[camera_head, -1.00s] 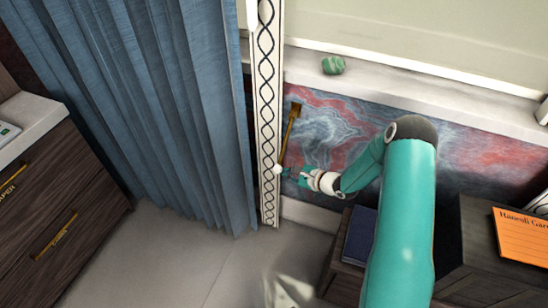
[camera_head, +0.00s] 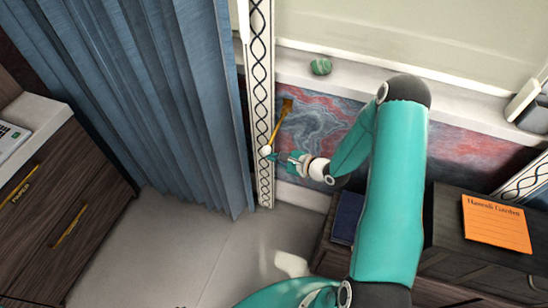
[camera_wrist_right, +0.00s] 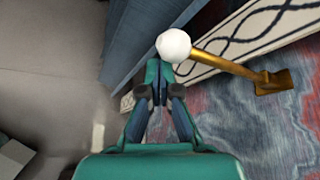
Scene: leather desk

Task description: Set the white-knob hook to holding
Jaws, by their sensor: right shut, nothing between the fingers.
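The white-knob hook has a brass arm (camera_head: 277,126) on a brass wall plate (camera_head: 287,104), and a white ball knob (camera_head: 266,150) at its lower left end. It hangs on the marbled wall, with the knob in front of the patterned trim strip. In the right wrist view the knob (camera_wrist_right: 174,45) and brass arm (camera_wrist_right: 225,64) show just beyond my fingertips. My right gripper (camera_head: 276,157) is shut and empty, its tips close beside the knob; I cannot tell whether they touch. It also shows in the wrist view (camera_wrist_right: 158,68). My left gripper is not in view.
A blue curtain (camera_head: 130,90) hangs left of the patterned trim strip (camera_head: 260,90). A green stone (camera_head: 321,67) lies on the sill above the hook. A dark cabinet with an orange note (camera_head: 497,223) stands at right, a drawer unit (camera_head: 65,185) at left. The floor between is clear.

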